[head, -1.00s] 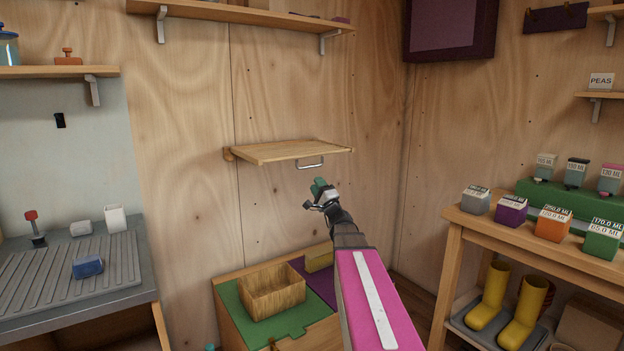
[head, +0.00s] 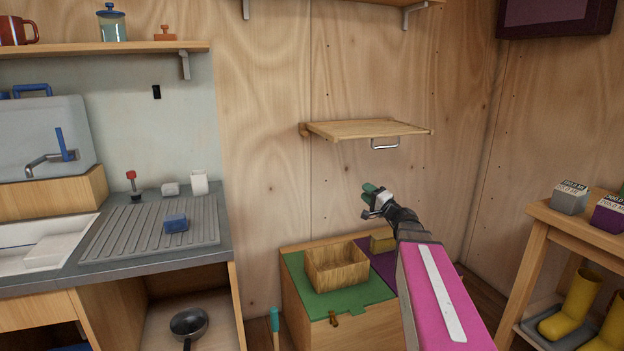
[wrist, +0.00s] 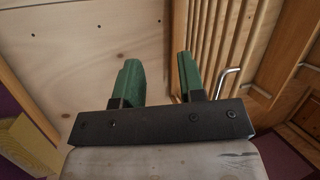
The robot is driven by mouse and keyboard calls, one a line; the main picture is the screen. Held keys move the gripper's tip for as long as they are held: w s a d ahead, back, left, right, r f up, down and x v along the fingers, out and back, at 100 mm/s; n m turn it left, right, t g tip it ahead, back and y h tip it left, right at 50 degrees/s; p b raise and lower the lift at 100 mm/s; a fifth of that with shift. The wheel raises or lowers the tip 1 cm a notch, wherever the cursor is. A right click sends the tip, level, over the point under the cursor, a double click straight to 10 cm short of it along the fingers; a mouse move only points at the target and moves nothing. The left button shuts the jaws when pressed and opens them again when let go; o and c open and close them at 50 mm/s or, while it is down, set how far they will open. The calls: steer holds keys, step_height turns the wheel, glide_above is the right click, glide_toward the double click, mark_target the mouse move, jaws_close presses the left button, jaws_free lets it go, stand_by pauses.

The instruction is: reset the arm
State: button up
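My gripper (head: 372,190) is held out on my pink arm in front of the plywood wall, below and in front of the fold-down wooden shelf (head: 365,130). In the wrist view its two green fingers (wrist: 160,82) stand apart with nothing between them. The gripper is open and empty. In the wrist view the shelf's slatted underside (wrist: 228,40) and its metal handle (wrist: 228,80) lie just right of the fingers.
A wooden box (head: 337,268) sits on the green top of a low chest (head: 330,305) below my gripper. A counter with a ribbed drainboard (head: 150,235) is at left. A table (head: 555,225) with cartons and yellow boots (head: 575,305) is at right.

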steer(key=s+a+f+n+g+h, duration=0.1)
steer(key=s+a+f+n+g, duration=0.3)
steer(key=f, duration=0.5)
steer(key=s+a+f+n+g+h, duration=0.1)
steer(key=s+a+f+n+g, duration=0.1)
steer(key=s+a+f+g, duration=0.55)
steer(key=s+d+f+n+g+h, duration=0.1)
steer(key=s+d+f+g+h, duration=0.4)
steer(key=s+f+h, duration=0.5)
step_height(320, 180, down, 4)
steer(key=shift+s+d+f+n+h, duration=0.1)
steer(key=shift+s+d+n+h, duration=0.25)
steer(key=shift+s+d, duration=0.85)
